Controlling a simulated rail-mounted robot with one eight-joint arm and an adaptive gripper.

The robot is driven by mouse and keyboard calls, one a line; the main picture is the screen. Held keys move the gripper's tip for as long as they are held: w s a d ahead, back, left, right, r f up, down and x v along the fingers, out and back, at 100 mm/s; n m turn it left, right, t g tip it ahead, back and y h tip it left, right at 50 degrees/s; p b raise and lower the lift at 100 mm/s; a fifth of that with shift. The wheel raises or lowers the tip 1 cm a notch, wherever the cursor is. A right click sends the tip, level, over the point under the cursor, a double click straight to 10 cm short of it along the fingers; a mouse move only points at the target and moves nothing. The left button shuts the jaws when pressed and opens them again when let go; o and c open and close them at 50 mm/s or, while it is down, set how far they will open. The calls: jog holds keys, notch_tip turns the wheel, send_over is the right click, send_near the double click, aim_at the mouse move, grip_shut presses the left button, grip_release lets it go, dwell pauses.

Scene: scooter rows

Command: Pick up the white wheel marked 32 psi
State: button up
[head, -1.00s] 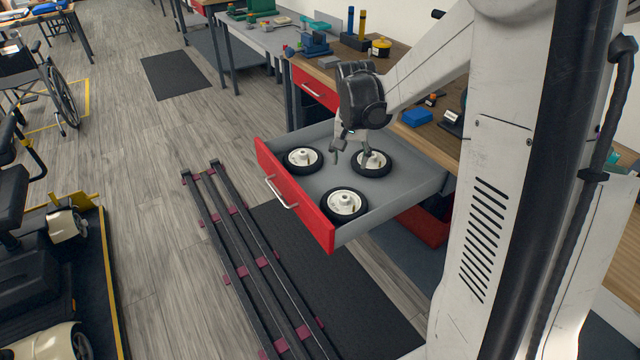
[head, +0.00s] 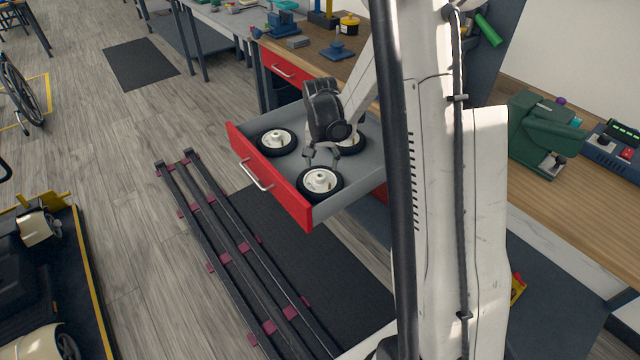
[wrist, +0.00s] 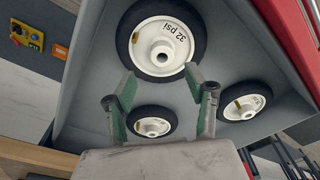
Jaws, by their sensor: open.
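The white wheel marked 32 psi (wrist: 160,46) has a black tyre and a white hub. It lies flat in the open drawer, large at the top of the wrist view; in the head view it appears to be the front wheel (head: 320,182). My gripper (wrist: 163,80) is open and empty. Its green-padded fingertips are at the near edge of this wheel in the picture, and I cannot tell whether they touch it. In the head view my gripper (head: 321,158) hangs just behind the wheel, over the drawer.
Two similar wheels lie in the drawer, one at the left (head: 277,141) and one at the back (head: 351,143), partly hidden by my arm. The grey drawer has a red front (head: 268,178) with a handle. Black rails (head: 225,240) run along the floor.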

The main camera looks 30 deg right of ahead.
aim_at(320, 173)
jog(key=f, duration=0.3)
jog(key=shift+a+f, duration=0.3)
jog(key=shift+w+f, duration=0.1)
jog(key=shift+f, duration=0.6)
grip_shut()
